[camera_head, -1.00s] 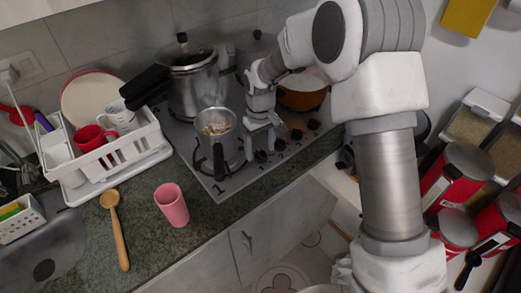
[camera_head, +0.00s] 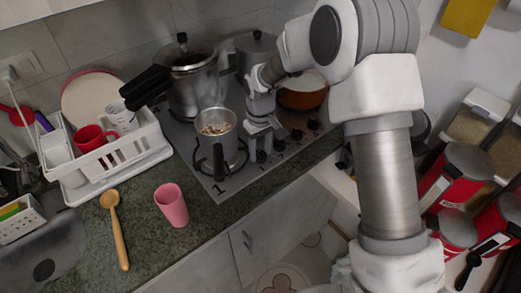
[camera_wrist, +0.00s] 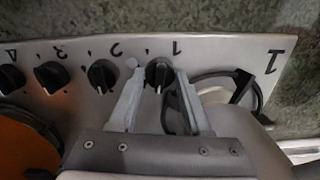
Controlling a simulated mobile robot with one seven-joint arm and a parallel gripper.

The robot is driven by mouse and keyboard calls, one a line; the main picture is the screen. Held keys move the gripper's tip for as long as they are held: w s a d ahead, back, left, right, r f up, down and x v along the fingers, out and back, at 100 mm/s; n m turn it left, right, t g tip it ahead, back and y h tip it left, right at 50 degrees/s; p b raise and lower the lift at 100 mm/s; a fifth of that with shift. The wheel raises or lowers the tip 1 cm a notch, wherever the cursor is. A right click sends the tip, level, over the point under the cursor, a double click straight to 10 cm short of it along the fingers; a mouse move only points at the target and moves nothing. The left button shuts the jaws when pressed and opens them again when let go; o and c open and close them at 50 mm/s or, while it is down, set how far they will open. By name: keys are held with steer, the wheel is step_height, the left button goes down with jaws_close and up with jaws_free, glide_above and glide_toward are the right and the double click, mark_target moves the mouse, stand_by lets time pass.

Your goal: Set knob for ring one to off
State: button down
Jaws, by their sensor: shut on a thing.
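The stove (camera_head: 212,187) has a row of black knobs along its front edge. In the wrist view, the ring-one knob (camera_wrist: 158,74) is under the printed 1, with its pointer ridge roughly up and down in the picture. My gripper (camera_wrist: 158,84) has one finger on each side of this knob and is shut on it. In the head view, my gripper (camera_head: 259,146) reaches down to the front edge of the stove, and its fingers partly hide the knob there. The ring-two knob (camera_wrist: 102,75) stands just left of my left finger in the wrist view.
A metal pot (camera_head: 216,128) with a black handle stands close left of my gripper. A pressure cooker (camera_head: 191,88) and an orange pan (camera_head: 303,97) are behind.

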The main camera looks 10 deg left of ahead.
mark_target(261, 153)
steer(key=shift+n, duration=0.7)
steer(key=shift+c, duration=1.7)
jaws_free()
steer(key=shift+r, duration=0.1)
step_height(261, 153, up, 17)
steer(key=shift+r, duration=0.15)
